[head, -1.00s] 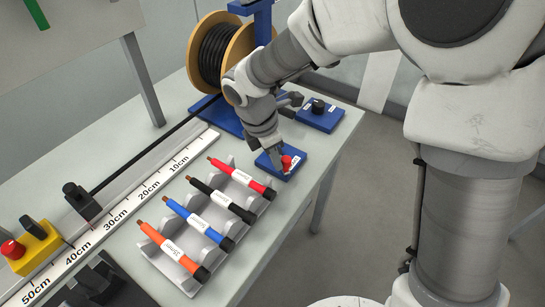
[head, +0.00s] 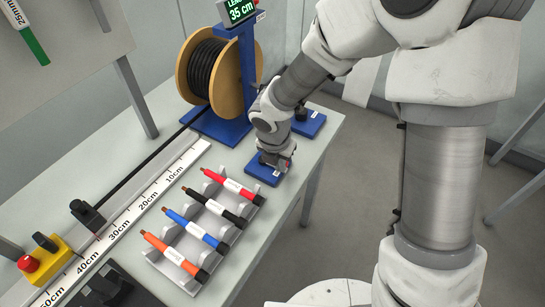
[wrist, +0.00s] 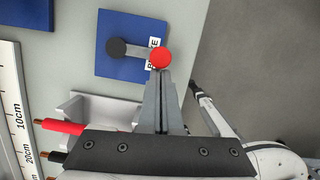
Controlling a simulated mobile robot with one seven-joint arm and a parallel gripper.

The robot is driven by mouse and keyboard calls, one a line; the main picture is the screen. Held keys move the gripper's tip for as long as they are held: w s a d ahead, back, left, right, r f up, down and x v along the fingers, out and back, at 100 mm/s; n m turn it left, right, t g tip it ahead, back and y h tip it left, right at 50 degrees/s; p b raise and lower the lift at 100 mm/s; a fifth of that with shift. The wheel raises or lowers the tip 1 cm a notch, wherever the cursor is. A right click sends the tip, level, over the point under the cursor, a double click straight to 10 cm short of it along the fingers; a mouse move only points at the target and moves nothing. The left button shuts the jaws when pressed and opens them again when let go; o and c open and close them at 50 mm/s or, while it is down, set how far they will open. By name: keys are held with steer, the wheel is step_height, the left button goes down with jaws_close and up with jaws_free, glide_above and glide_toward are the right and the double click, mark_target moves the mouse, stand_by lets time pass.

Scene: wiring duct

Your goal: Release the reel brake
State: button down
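The reel brake is a blue plate (wrist: 115,32) with a short grey lever. The lever runs from a black pivot (wrist: 117,47) to a red knob (wrist: 161,58); a white label, partly covered by the lever, lies beside the knob. In the head view the brake plate (head: 262,172) sits near the table's right edge, with the lever mostly hidden by my gripper (head: 278,163). In the wrist view my gripper (wrist: 163,75) has its fingers together, tips right at the red knob. The knob shows beyond the tips, not between them; whether they touch it I cannot tell.
The cable reel (head: 208,72) stands behind, with a display reading 35 cm. Another blue plate (head: 308,122) lies behind the brake. A grey rack (head: 215,222) of several coloured marker-like tools stands in front, left of it. A ruler (head: 130,215) runs along the table.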

steer(key=n+p, duration=0.1)
steer(key=w+d+n+p, duration=0.1)
steer(key=n+y+p, duration=0.1)
steer(key=shift+w+d+r+p, duration=0.25)
steer(key=shift+w+p, duration=0.15)
steer(key=shift+w+d+f+n+y+p, duration=0.15)
steer(key=shift+w+n+p, duration=0.25)
steer(key=shift+n+p, duration=0.4)
steer(key=shift+w+d+f+n+y+p, duration=0.15)
steer(key=shift+w+n+p, duration=0.25)
steer(key=shift+n+p, duration=0.35)
